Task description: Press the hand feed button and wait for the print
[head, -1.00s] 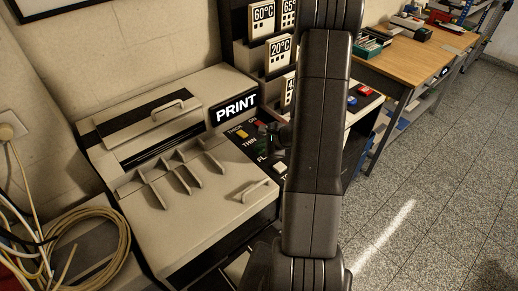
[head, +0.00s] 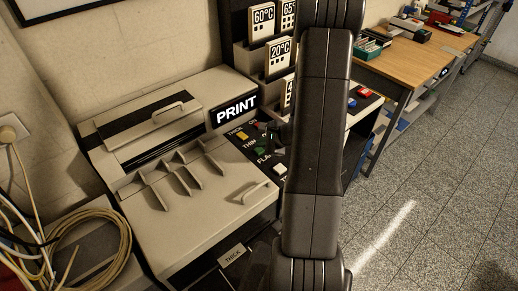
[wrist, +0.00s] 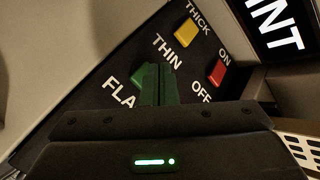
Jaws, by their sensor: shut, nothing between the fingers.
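The printing machine (head: 150,150) stands at left in the head view, with a PRINT sign (head: 237,108) above its dark button panel. In the wrist view the panel has a yellow button (wrist: 187,32) by THICK and a red switch (wrist: 217,72) between ON and OFF. My gripper (wrist: 160,72) is shut and empty, its fingertips over the panel beside a green button (wrist: 137,77) below THIN, which they partly cover. I cannot tell whether they touch it. No label reading hand feed is visible.
My arm crosses the middle of the head view and hides part of the panel. Coiled cable (head: 90,250) lies at lower left. A rack of temperature cards (head: 263,19) stands behind. A wooden table (head: 400,60) is at the right, with open floor before it.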

